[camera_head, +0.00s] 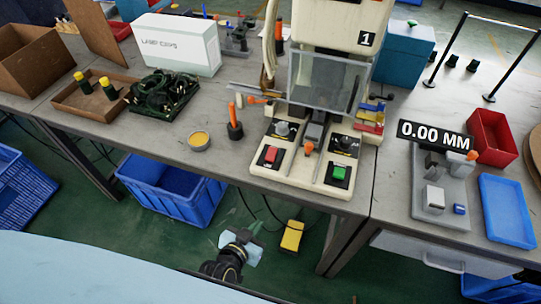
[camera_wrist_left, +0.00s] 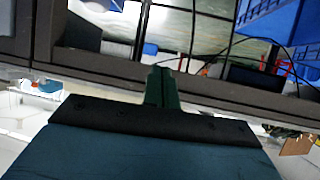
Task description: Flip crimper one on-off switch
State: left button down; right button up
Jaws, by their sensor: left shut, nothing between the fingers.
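Crimper one (camera_head: 352,40), a cream machine marked "1", stands on the grey workbench. Its base carries a red switch (camera_head: 271,155) on the left and a green switch (camera_head: 339,173) on the right, each beside a black panel with a knob. An orange-tipped lever (camera_head: 308,147) stands between them. I cannot tell which is the on-off switch or its position. My left gripper (camera_head: 248,236) is shut and empty, in front of the bench's front edge and apart from the crimper. Its closed dark fingers (camera_wrist_left: 162,86) show in the left wrist view, without the switches. My right gripper is not in view.
A round tin (camera_head: 198,141) and an orange-handled tool (camera_head: 235,128) stand left of the crimper. A gauge showing "0.00 MM" (camera_head: 435,135) and a blue tray (camera_head: 508,211) are to the right. A blue crate (camera_head: 172,190) and yellow pedal (camera_head: 292,237) are on the floor.

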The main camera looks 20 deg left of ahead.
pick_arm(q)
jog(key=w+r+t, duration=0.2)
jog(key=w+r, duration=0.1)
jog(key=r, duration=0.5)
jog(key=w+a+r+n+t+y, duration=0.1)
jog(key=w+r+t, duration=0.2)
jog(key=r, duration=0.5)
jog(key=shift+w+r+n+y, duration=0.15)
jog(key=shift+r+n+y, duration=0.15)
jog(key=shift+r, duration=0.05)
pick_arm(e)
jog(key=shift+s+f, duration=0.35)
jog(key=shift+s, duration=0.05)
pick_arm(q)
jog(key=shift+w+a, duration=0.1)
